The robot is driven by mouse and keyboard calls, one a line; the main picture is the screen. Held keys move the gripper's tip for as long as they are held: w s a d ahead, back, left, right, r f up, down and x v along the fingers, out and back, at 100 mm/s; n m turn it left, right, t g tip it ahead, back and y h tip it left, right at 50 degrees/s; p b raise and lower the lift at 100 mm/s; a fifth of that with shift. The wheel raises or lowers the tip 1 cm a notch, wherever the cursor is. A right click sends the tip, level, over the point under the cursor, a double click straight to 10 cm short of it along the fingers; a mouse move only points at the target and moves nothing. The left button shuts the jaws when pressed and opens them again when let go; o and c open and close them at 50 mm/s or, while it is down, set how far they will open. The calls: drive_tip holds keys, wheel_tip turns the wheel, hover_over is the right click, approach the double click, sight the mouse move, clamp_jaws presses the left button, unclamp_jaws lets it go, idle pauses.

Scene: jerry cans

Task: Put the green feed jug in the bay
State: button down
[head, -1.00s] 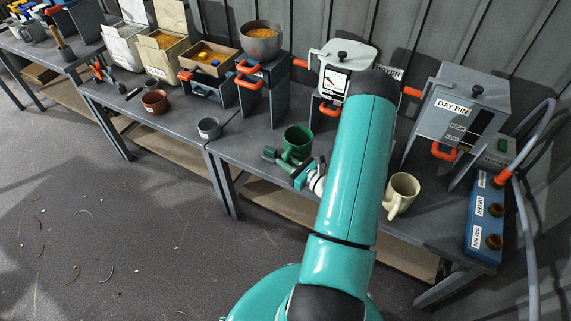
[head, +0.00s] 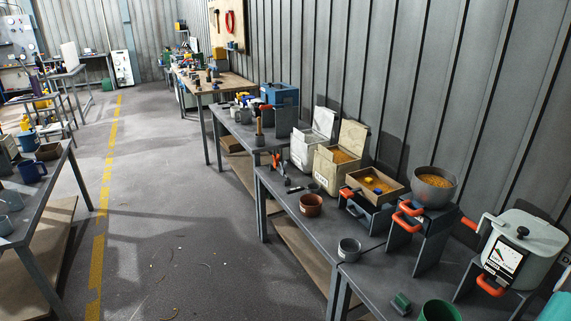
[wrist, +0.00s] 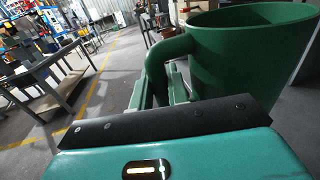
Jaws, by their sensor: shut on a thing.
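The green feed jug (wrist: 250,50) fills the upper right of the wrist view. My gripper (wrist: 162,86) is shut on its handle (wrist: 168,50), and the jug looks upright. In the head view the jug (head: 440,311) is cut off by the bottom edge, at the front bench. Whether its base touches the bench is hidden. I cannot tell which place is the bay.
A grey cup (head: 348,250) and a brown pot (head: 311,205) stand farther along. Open floor (head: 180,240) lies left of the benches.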

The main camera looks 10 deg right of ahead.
drive_tip(key=w+a+f+h, duration=0.1)
drive_tip(key=w+a+f, duration=0.1)
drive_tip(key=w+a, duration=0.8)
drive_tip(key=w+a+f+m+h, duration=0.1)
drive_tip(key=w+a+f, duration=0.2)
drive_tip(key=w+a, duration=0.7)
drive_tip(key=shift+w+a+h, duration=0.25)
drive_tip(key=shift+a+h, duration=0.05)
drive_tip(key=shift+a, duration=0.85)
drive_tip(key=shift+d+f+m, duration=0.1)
drive_tip(key=shift+d+m, duration=0.05)
drive_tip(key=shift+m, duration=0.15)
